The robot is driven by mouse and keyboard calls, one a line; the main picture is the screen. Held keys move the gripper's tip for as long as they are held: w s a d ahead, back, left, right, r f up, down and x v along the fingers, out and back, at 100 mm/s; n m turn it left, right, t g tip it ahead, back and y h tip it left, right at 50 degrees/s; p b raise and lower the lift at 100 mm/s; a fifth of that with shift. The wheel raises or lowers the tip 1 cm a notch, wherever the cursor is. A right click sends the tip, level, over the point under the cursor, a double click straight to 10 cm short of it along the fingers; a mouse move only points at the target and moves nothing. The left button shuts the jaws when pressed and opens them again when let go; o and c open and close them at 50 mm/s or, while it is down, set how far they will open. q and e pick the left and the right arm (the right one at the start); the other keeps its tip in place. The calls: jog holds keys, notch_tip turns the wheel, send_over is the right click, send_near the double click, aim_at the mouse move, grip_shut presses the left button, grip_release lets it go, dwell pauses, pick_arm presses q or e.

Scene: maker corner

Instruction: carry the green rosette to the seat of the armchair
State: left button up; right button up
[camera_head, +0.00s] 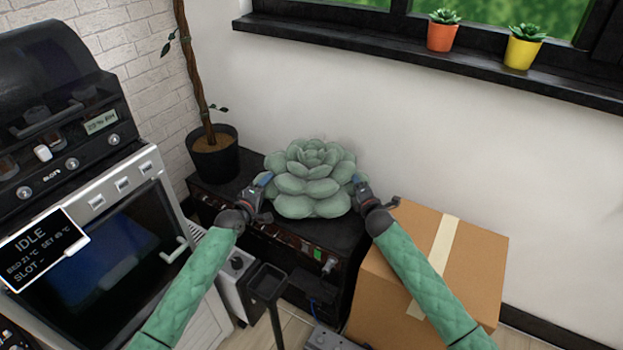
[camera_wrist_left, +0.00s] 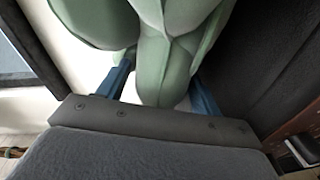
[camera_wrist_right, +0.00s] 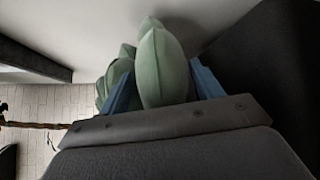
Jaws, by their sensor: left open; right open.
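The green rosette (camera_head: 312,180) is a large succulent-shaped cushion. It sits on a black cabinet (camera_head: 345,232) against the white wall. My left gripper (camera_head: 264,182) is at its left side, open, with a petal (camera_wrist_left: 160,70) between its blue fingers in the left wrist view. My right gripper (camera_head: 359,184) is at its right side, open, with a petal (camera_wrist_right: 160,70) between its fingers in the right wrist view. Whether the fingers touch the petals I cannot tell. No armchair shows in any view.
A cardboard box (camera_head: 478,262) stands right of the cabinet. A potted plant (camera_head: 213,163) stands at the rosette's left. A machine with an oven-like door (camera_head: 120,260) fills the left. A small dark stand (camera_head: 267,282) is in front. Two small potted succulents stand on the window sill (camera_head: 400,45).

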pick_arm(q)
jog(key=shift+x, duration=1.15)
pick_arm(e)
jog(key=shift+x, duration=1.25)
pick_arm(q)
jog(key=c, duration=1.4)
pick_arm(e)
jog(key=c, duration=1.4)
